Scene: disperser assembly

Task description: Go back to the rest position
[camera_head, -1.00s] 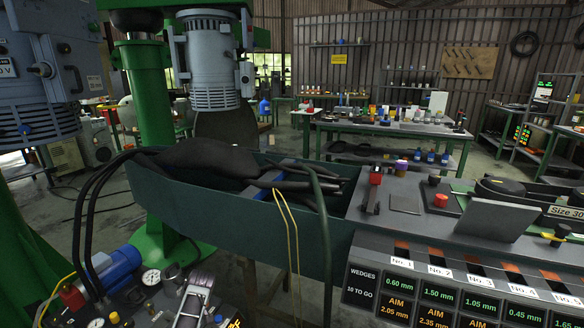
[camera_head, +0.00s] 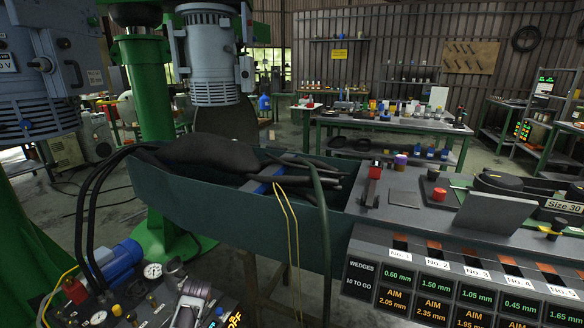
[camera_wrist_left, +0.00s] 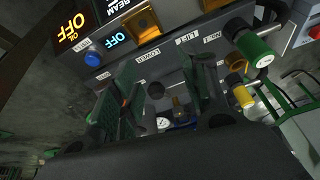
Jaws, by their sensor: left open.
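My left gripper (camera_wrist_left: 162,100) shows in the left wrist view with its two green-padded fingers spread apart and nothing between them. It is over or in front of a dark control panel (camera_wrist_left: 172,62) with labels such as LOWER and LIFT; I cannot tell the exact gap. In the head view a grey jointed part of my left arm (camera_head: 192,300) shows at the bottom edge, by the same panel with its orange OFF display (camera_head: 234,320). The fingertips cannot be made out there. My right gripper is not in view.
The panel carries a blue button (camera_wrist_left: 93,59), a green knob (camera_wrist_left: 262,48) and a yellow knob (camera_wrist_left: 242,96). A long dark green trough (camera_head: 235,225) lies ahead, with black hoses (camera_head: 85,215) to its left. A grey bench (camera_head: 405,198) with wedge displays stands right.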

